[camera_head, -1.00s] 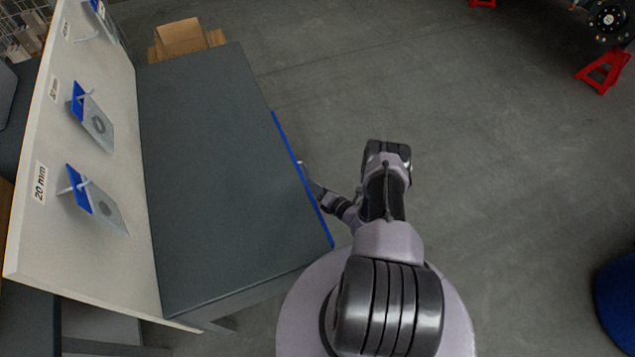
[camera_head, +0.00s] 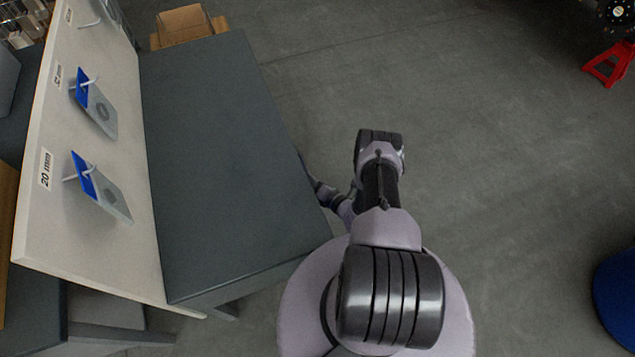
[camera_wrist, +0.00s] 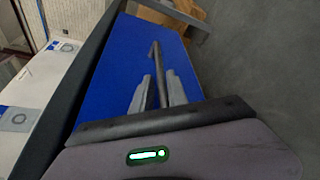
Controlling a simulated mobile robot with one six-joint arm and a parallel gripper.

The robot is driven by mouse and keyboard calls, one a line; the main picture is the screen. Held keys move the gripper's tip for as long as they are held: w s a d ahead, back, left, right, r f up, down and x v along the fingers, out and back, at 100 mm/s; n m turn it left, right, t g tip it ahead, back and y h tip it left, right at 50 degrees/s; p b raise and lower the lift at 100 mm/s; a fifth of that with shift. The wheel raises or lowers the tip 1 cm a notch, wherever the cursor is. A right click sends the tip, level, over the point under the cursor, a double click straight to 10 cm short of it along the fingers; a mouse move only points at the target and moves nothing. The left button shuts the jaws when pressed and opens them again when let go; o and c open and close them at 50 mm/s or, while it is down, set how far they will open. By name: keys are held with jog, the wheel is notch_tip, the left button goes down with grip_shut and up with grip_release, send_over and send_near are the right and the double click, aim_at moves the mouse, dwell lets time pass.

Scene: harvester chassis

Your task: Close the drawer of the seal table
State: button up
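The seal table (camera_head: 225,160) has a dark grey top and stands left of my arm in the head view. Whether the fingers touch the handle is hard to tell. In the head view my gripper (camera_head: 308,165) is mostly hidden at the table's right edge.
A pale board (camera_head: 95,170) with hung seals and size labels runs along the table's left side. A cardboard box (camera_head: 183,24) stands behind the table. A red stand (camera_head: 610,65) and a blue round object (camera_head: 618,285) are at the right. The floor between is clear.

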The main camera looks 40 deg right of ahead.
jog(key=p+v, duration=0.5)
jog(key=v, duration=1.2)
jog(key=shift+r, duration=0.1)
